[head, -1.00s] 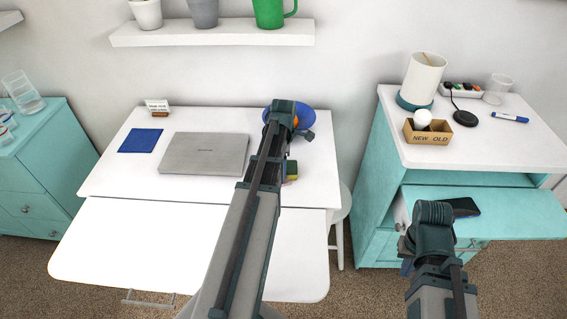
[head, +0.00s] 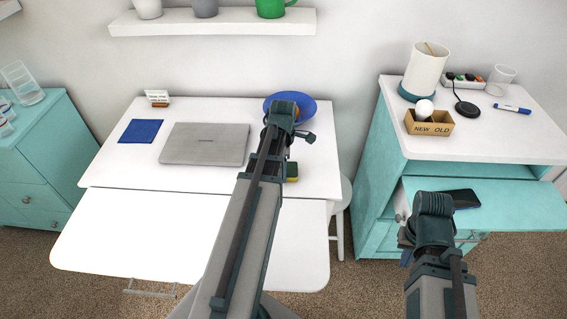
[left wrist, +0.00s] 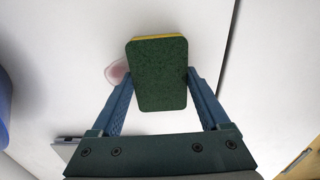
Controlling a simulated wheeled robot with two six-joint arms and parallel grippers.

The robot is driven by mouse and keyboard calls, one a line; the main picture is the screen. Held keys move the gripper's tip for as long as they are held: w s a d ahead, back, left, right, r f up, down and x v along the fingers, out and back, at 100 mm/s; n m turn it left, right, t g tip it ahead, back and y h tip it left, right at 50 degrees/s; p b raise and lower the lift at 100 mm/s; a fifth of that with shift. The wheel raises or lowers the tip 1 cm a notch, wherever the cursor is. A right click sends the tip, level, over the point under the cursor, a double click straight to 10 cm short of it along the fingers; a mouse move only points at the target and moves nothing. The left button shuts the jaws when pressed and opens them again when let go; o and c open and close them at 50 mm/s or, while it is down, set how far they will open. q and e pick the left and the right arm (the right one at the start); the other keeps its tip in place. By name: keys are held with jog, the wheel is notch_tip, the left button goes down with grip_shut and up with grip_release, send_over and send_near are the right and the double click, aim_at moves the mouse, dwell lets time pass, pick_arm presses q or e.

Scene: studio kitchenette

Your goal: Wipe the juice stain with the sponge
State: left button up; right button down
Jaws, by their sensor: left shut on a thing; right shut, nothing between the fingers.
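The green and yellow sponge (left wrist: 158,75) is between the two fingers of my left gripper (left wrist: 157,78), which is shut on it. In the head view the sponge (head: 292,171) shows just right of my left arm, over the white desk. The reddish juice stain (left wrist: 117,72) lies on the white surface beside the sponge in the left wrist view, partly covered by a finger. My arm hides the stain in the head view. I cannot tell whether the sponge touches the desk. My right gripper (head: 406,257) is shut and empty, low in front of the teal cabinet.
A blue bowl (head: 309,105) stands behind my left gripper. A grey laptop (head: 205,144), a blue cloth (head: 140,131) and a small sign (head: 157,97) are on the desk (head: 110,170). A phone (head: 462,199) lies in the teal cabinet's open drawer. The desk's front leaf is clear.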

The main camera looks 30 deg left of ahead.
pick_arm(q)
jog(key=shift+s+d, duration=0.5)
jog(key=shift+s, duration=0.3)
jog(key=shift+f, duration=0.15)
jog(key=shift+w+a, duration=0.5)
jog(key=shift+w, duration=0.3)
jog(key=shift+w+a, duration=0.45)
jog(key=shift+w, duration=0.35)
jog(key=shift+w+a, duration=0.45)
jog(key=shift+w, duration=0.25)
jog(key=shift+w+a, duration=0.4)
jog(key=shift+w, duration=0.3)
jog(key=shift+w+a, duration=0.5)
jog(key=shift+w, duration=0.25)
jog(key=shift+w+a, duration=0.45)
jog(key=shift+w, duration=0.3)
